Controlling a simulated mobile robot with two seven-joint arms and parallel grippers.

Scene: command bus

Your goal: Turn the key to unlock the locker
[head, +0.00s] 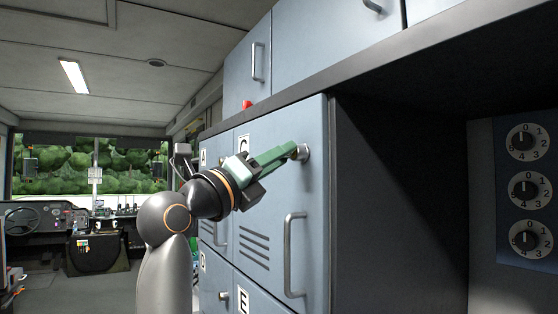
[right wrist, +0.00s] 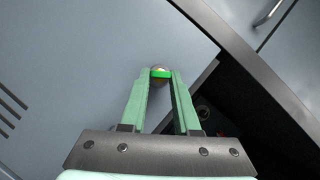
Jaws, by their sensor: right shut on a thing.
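The locker door marked C (head: 272,196) is blue-grey and closed, with a vertical bar handle (head: 288,255). A round metal lock (head: 305,152) sits near its upper right edge. My right gripper (head: 294,151) reaches this lock from the left with its green fingers. In the right wrist view the fingers (right wrist: 161,76) are shut on a green key (right wrist: 161,73) at the round lock. The key's shaft is hidden, and I cannot tell how far it is turned. My left gripper is not in view.
Other lockers marked A, D and E adjoin this door. An overhead cabinet (head: 330,45) and its dark ledge are above. A dark open recess (head: 390,210) lies to the right, beside a panel of numbered dials (head: 528,190). The driver's area is far left.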

